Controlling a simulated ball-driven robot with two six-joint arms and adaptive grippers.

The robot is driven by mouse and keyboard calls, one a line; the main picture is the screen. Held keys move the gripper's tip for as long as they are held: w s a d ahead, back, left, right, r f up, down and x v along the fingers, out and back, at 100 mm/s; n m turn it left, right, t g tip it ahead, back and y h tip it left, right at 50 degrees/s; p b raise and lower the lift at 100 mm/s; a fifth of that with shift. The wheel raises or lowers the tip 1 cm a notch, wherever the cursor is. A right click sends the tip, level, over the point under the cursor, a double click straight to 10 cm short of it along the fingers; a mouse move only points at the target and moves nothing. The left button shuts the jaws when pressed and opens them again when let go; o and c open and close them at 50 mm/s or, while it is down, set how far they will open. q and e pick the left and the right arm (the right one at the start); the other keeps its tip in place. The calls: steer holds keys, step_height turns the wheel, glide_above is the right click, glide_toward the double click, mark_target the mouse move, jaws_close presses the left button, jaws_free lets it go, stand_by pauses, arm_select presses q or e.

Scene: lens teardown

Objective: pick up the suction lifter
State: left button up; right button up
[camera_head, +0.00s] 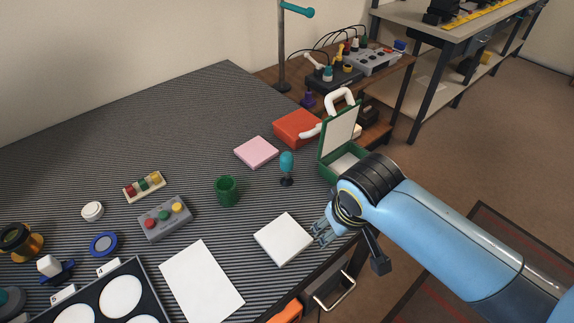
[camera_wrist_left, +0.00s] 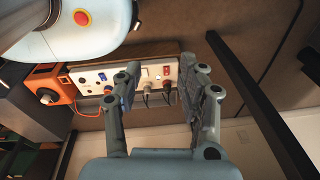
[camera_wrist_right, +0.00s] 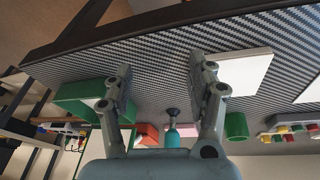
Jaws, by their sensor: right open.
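The suction lifter (camera_head: 287,163) has a teal handle and a black cup at its base. It stands upright on the striped mat, between the green cup and the green box. It also shows in the right wrist view (camera_wrist_right: 172,132), between the fingers' lower parts and beyond them. My right gripper (camera_head: 322,230) is open and empty, near the mat's right edge beside the white square pad, apart from the lifter. Its spread fingers show in the right wrist view (camera_wrist_right: 158,72). My left gripper (camera_wrist_left: 166,82) is open and empty, seen only in the left wrist view, away from the mat.
An open green box (camera_head: 338,150) stands right of the lifter. A pink pad (camera_head: 256,152), a red box (camera_head: 297,128) and a green cup (camera_head: 228,190) are nearby. The white square pad (camera_head: 283,239) lies in front. Bare mat surrounds the lifter's front side.

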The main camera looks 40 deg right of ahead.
mark_target(285, 158)
steer(key=w+a+r+m+h+p, duration=0.1)
steer(key=w+r+m, duration=0.35)
steer(key=w, duration=0.35)
steer(key=w+a+r+m+h+p, duration=0.1)
steer(key=w+r+m, duration=0.2)
steer(key=w+r, duration=0.4)
steer(key=shift+m, duration=0.25)
steer(key=x, duration=0.3)
steer(key=w+x, duration=0.1)
steer(key=x, duration=0.2)
steer(key=shift+r, duration=0.15)
steer(key=x, duration=0.5)
steer(key=shift+w+d+f+b, duration=0.1)
steer(key=shift+w+f+b, duration=0.15)
steer(key=shift+b, duration=0.1)
arm_select(q)
steer(key=shift+s+r, duration=0.4)
steer(key=shift+r, duration=0.4)
arm_select(e)
steer(key=c, duration=1.1)
